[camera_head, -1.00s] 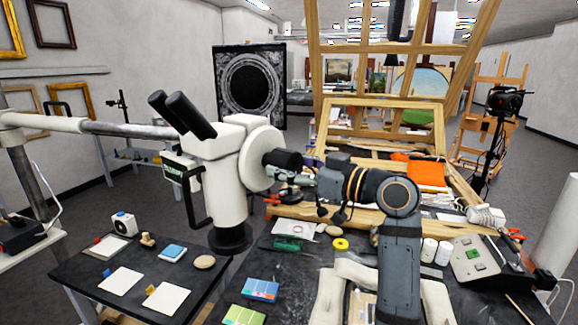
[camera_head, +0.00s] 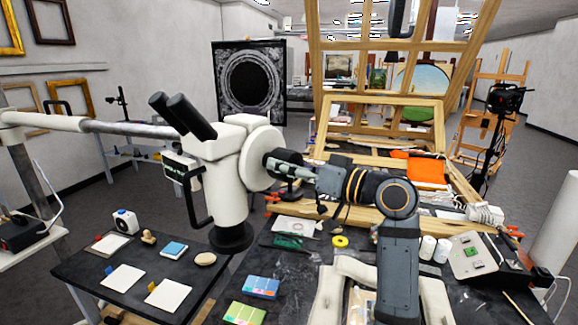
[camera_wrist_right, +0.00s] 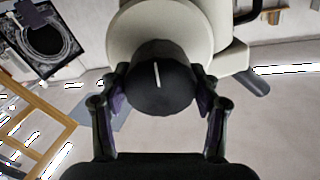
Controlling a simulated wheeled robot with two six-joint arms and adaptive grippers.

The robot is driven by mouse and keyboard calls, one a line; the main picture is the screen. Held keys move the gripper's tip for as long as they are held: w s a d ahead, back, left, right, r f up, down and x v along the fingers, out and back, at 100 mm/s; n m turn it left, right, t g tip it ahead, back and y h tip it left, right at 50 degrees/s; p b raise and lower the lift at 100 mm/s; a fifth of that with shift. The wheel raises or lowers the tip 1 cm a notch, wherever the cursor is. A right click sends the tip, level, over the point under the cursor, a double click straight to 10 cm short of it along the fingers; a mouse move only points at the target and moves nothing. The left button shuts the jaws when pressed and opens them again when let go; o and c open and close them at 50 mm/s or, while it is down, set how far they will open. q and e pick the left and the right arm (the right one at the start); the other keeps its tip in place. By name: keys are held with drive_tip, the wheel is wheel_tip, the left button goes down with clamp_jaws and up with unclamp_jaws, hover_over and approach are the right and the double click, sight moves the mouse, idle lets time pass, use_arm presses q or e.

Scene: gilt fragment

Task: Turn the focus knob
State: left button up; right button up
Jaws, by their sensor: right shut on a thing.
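The black focus knob (camera_head: 284,157) sits on the round side housing (camera_head: 262,157) of a white microscope (camera_head: 226,180) with two black eyepieces. In the right wrist view the knob (camera_wrist_right: 161,85) faces me, with a white line on its face that stands nearly upright, its top leaning slightly left. My right gripper (camera_head: 290,168) comes in from the right and is shut on the knob. In the wrist view its two fingers flank the knob on both sides. The fingers hide part of the knob in the head view. My left gripper is not in view.
A black side table (camera_head: 210,292) below the microscope holds several pads and small items. The dark workbench (camera_head: 318,262) on the right carries bottles, tape, a control box (camera_head: 474,257) and a wooden frame. A long boom (camera_head: 100,125) comes to the microscope from the left.

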drive_tip(key=o, duration=1.2)
drive_tip(key=shift+c, duration=0.2)
drive_tip(key=v, duration=1.2)
idle(0.4)
